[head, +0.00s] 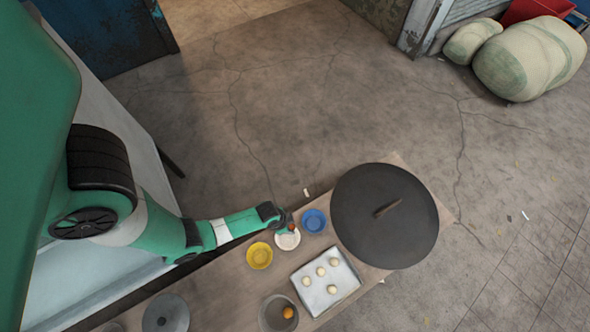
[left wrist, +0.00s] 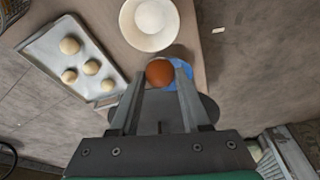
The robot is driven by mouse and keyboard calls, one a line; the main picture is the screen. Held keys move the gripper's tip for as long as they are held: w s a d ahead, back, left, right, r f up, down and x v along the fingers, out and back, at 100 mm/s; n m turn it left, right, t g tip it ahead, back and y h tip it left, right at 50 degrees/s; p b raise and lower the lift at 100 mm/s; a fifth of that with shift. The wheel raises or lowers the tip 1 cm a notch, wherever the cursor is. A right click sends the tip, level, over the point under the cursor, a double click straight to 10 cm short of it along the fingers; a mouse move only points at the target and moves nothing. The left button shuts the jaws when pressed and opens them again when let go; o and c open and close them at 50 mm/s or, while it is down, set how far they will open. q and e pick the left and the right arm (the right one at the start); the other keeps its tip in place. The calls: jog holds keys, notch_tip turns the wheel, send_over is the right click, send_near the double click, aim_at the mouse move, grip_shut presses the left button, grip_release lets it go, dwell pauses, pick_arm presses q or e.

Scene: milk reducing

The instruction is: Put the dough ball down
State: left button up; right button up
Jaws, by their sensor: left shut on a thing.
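My left gripper (head: 285,219) is above the white bowl, near its upper edge in the head view. In the left wrist view its two fingers (left wrist: 159,80) are shut on a round reddish-brown ball (left wrist: 159,71), darker than the pale dough balls on the tray. In the head view only a small reddish patch of this ball (head: 291,227) shows at the fingertips. The white bowl (head: 287,239) holds something pale and also shows in the left wrist view (left wrist: 149,40). Several pale dough balls (head: 320,271) lie on a metal tray (head: 344,289). My right gripper is not in view.
A blue bowl (head: 314,221) and a yellow bowl (head: 259,256) flank the white bowl. A grey bowl (head: 270,318) with an orange round thing stands at the front. A large dark round lid (head: 384,241) covers the table's right end. A smaller lid (head: 166,313) lies left.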

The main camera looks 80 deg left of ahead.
pick_arm(q)
jog(key=shift+s+d+f, duration=0.15)
jog(key=shift+s+d, duration=0.15)
jog(key=shift+s, duration=0.1)
jog(key=s+d, duration=0.1)
jog(key=b, duration=1.1)
send_over(287, 239)
notch_tip(287, 239, down, 11)
jog(key=shift+f, duration=0.15)
jog(key=o, duration=1)
